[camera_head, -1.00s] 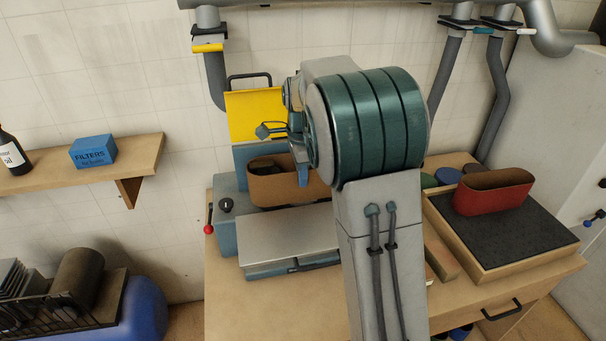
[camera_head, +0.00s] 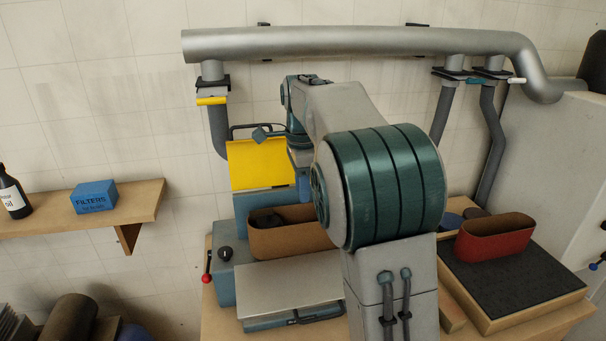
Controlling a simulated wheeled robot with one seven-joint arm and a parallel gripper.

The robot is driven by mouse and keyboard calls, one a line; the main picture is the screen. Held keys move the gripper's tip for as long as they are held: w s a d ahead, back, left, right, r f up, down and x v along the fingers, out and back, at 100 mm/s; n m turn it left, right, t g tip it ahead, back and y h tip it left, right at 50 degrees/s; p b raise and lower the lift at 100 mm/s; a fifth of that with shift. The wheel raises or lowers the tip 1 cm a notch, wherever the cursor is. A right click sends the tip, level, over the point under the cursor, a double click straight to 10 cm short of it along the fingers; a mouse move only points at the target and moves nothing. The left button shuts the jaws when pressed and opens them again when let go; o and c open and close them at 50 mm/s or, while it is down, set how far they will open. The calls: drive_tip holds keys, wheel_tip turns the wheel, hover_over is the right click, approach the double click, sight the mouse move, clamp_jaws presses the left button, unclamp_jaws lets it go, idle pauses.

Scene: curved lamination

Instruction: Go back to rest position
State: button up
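My arm rises from the bottom of the head view and bends away from me toward the wall. Its wrist end hangs beside a yellow-covered blue machine. The part I take for my gripper (camera_head: 304,186) shows as a small blue piece below the wrist, largely hidden by my own arm. Its fingertips cannot be made out, nor whether it holds anything.
A red belt (camera_head: 494,237) stands on a dark-topped tray (camera_head: 515,277) at the right. A grey metal plate (camera_head: 290,289) is on the machine's front. A shelf (camera_head: 140,207) with a blue filter box (camera_head: 94,197) and bottle is at the left. A large duct (camera_head: 350,43) runs along the wall.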

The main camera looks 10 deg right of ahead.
drive_tip(key=s+f+n+t, duration=0.1)
drive_tip(key=s+f+n, duration=0.3)
drive_tip(key=s+n, duration=0.5)
drive_tip(key=s+f+n+t, duration=0.2)
drive_tip(key=s+f+n, duration=0.3)
drive_tip(key=s, duration=1.2)
drive_tip(key=n, duration=0.4)
drive_tip(key=shift+s, duration=0.3)
